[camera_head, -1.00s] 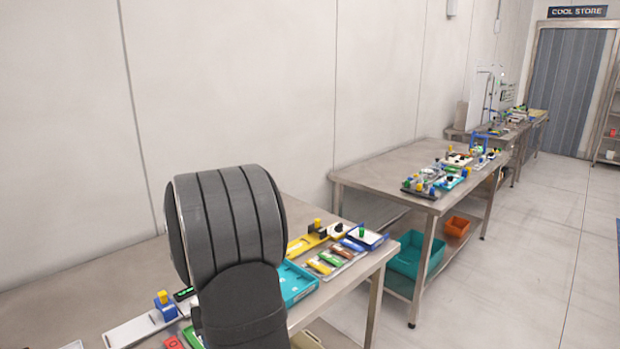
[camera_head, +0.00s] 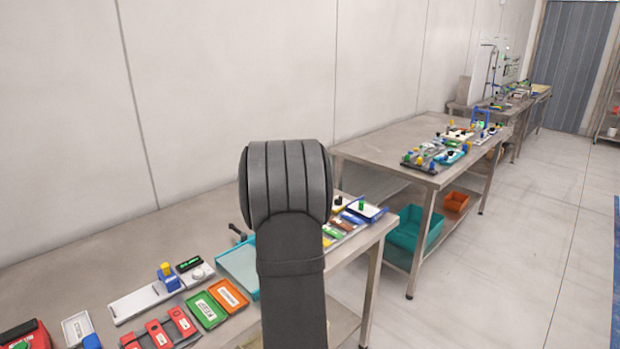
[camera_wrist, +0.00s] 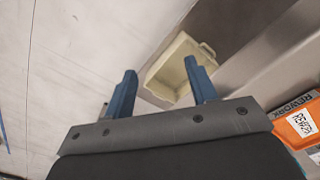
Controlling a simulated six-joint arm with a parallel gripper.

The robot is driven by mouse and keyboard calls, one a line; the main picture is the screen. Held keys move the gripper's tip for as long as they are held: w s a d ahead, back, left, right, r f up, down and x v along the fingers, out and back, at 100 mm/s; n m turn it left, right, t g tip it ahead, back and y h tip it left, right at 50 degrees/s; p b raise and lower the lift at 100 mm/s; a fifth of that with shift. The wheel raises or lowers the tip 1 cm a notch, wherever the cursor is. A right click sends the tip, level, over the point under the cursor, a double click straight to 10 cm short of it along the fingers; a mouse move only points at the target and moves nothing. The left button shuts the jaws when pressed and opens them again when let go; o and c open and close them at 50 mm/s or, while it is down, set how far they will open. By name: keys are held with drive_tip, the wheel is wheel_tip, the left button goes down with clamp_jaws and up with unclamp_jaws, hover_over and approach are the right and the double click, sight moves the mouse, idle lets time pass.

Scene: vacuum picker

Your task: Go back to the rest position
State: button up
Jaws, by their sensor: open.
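My gripper (camera_wrist: 160,72) shows in the wrist view as two blue fingers standing well apart, with nothing between their tips. Beyond them, lower down, is a cream bin (camera_wrist: 165,72), with floor at the left and a metal table edge at the right. In the head view my dark grey arm rises in front of the near table (camera_head: 120,262); the gripper itself is not visible there.
On the near table are an orange tray (camera_head: 229,295), a green tray (camera_head: 205,310), a teal tray (camera_head: 240,266) and a white weighing device (camera_head: 145,301). An orange REWORK box (camera_wrist: 300,125) is at the wrist view's right. A second table (camera_head: 385,150) stands behind.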

drive_tip(key=shift+w+d+f+m, duration=0.3)
drive_tip(key=shift+w+d+f, duration=0.25)
drive_tip(key=shift+d+f, duration=0.3)
drive_tip(key=shift+o, duration=0.5)
drive_tip(key=shift+r, duration=0.1)
drive_tip(key=o, duration=1)
drive_tip(key=shift+c, duration=0.2)
drive_tip(key=shift+n+y, duration=0.8)
drive_tip(key=shift+n, duration=0.1)
drive_tip(key=w+a+r, duration=0.1)
drive_tip(key=a+r, duration=0.2)
drive_tip(key=r, duration=0.1)
drive_tip(key=w+a+r, duration=0.1)
drive_tip(key=a+r, duration=0.2)
drive_tip(key=r, duration=0.1)
drive_tip(key=w+a+r, duration=0.1)
drive_tip(key=a+r, duration=0.1)
drive_tip(key=r, duration=0.2)
drive_tip(key=shift+w+a, duration=0.1)
drive_tip(key=shift+a, duration=0.3)
drive_tip(key=a+r+n+t+y, duration=0.25)
drive_tip(key=a+r+n, duration=0.35)
drive_tip(key=a+r, duration=1.5)
drive_tip(key=x, duration=1)
drive_tip(key=shift+f+t+h, duration=0.35)
drive_tip(key=shift+h, duration=0.1)
